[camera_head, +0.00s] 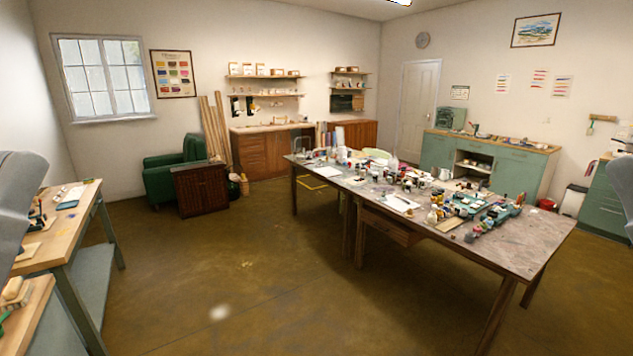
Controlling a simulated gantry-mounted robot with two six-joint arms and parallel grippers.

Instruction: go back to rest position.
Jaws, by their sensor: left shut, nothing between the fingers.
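A grey part of my left arm (22,200) shows at the left edge, in front of the wooden bench there. My left gripper is shut with nothing in it; its fingertips are hard to make out at this edge. A grey part of my right arm (603,195) shows at the right edge, in front of the green cabinets. The right gripper's fingers are out of the picture. Both arm parts stand apart from the central worktable (480,250).
The central table holds several jars, bottles and tools. A bench (65,245) with small items stands close at the left. A green armchair (165,168) and a dark wooden chest (200,190) stand at the back. The brown floor (200,275) between bench and table is clear.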

